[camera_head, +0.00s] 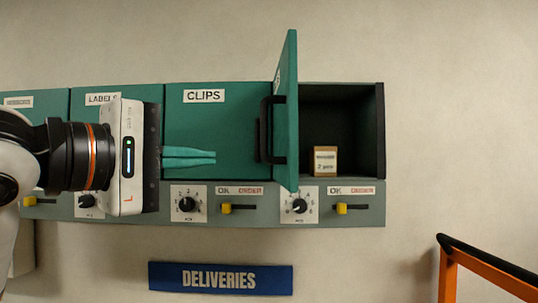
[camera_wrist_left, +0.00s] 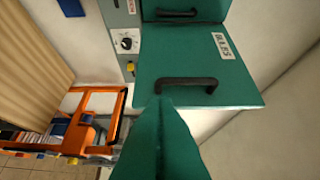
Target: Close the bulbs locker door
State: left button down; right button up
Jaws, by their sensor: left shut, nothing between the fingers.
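The bulbs locker door (camera_head: 288,110) is teal and stands wide open, seen nearly edge-on in the head view, with a black handle (camera_head: 268,130) on its left face. The locker's dark inside (camera_head: 345,110) shows to its right, with a small brown box (camera_head: 325,160) in it. In the left wrist view the door (camera_wrist_left: 190,55) faces me, with its handle (camera_wrist_left: 187,83) and a white label turned on its side. My left gripper (camera_head: 214,157) is shut and empty, in front of the clips locker and left of the door. Its fingertips (camera_wrist_left: 163,102) appear close to the handle; contact cannot be told.
The clips locker door (camera_head: 225,110) is closed. Below runs a grey panel with dials and yellow switches (camera_head: 226,209). A blue deliveries sign (camera_head: 220,278) is on the wall below. An orange frame with a black rail (camera_head: 485,262) stands at the lower right.

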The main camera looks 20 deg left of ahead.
pick_arm(q)
jog(key=p, duration=0.3)
send_near(287, 159)
jog(key=w, duration=0.1)
jog(key=w+a, duration=0.1)
jog(key=w, duration=0.1)
jog(key=shift+w+a+r, duration=0.1)
jog(key=shift+a+r, duration=0.15)
jog(key=w+d, duration=0.1)
jog(key=d+p, duration=0.1)
jog(key=d, duration=0.1)
jog(key=shift+w+f, duration=0.1)
jog(key=shift+w, duration=0.25)
jog(key=shift+w+d+p, duration=0.1)
jog(key=shift+d+p, duration=0.3)
jog(key=shift+d, duration=0.05)
jog(key=shift+f, duration=0.1)
